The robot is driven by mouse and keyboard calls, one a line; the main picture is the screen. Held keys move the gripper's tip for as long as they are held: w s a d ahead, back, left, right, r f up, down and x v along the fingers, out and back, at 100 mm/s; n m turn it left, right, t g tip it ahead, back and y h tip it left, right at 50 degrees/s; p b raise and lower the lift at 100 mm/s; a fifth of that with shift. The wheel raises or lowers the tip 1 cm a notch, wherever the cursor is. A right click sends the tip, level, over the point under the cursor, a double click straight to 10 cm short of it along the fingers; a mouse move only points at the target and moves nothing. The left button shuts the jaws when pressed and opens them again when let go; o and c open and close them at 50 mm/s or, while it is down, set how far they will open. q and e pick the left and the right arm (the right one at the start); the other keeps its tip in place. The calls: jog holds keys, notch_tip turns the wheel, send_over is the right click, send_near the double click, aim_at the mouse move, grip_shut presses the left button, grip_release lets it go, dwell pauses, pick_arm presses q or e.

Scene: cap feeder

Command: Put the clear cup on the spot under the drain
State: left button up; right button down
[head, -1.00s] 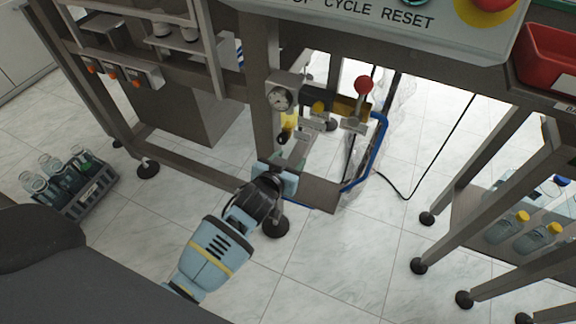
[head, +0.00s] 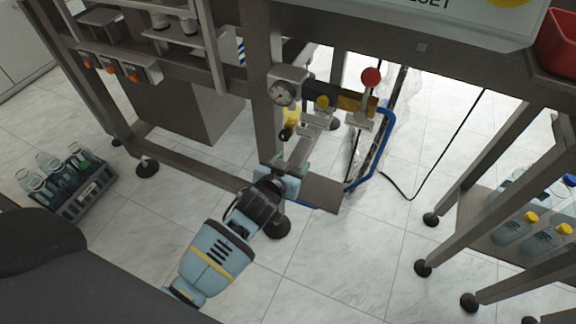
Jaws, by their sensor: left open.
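My left gripper (head: 287,168) reaches in from the lower left to the low shelf of the machine frame, beside a frame post. It is open, with its greenish fingertips apart. Between and beyond the fingers is a narrow grey strip; I cannot make out a clear cup there. A valve with a yellow part (head: 291,119) hangs above and beyond the fingers, under the gauge; I cannot tell if it is the drain. The spot under it is not distinct. My right gripper is out of view.
A round gauge (head: 284,93), a red-knobbed lever (head: 371,77) and a blue hose (head: 384,150) crowd around the shelf. A crate (head: 92,196) of clear bottles stands on the floor at left. A rack (head: 481,225) with yellow-capped bottles is at right. Open floor lies between.

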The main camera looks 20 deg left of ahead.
pick_arm(q)
jog(key=shift+s+r, duration=0.15)
jog(key=shift+r, duration=0.05)
jog(key=p+v, duration=0.4)
jog(key=v, duration=0.7)
jog(key=shift+s, duration=0.35)
jog(key=shift+a, duration=0.1)
jog(key=s+f+g, duration=0.2)
jog(key=s+f, duration=0.1)
jog(key=s, duration=1)
jog(key=s+a+f+m+g+h, duration=0.1)
jog(key=s+f+g, duration=0.2)
jog(key=s, duration=1.1)
jog(key=s+a+f+g, duration=0.1)
jog(key=s+f+g, duration=0.2)
jog(key=s, duration=1.1)
notch_tip(320, 180, down, 2)
jog(key=shift+f+m, duration=0.15)
jog(key=shift+m, duration=0.15)
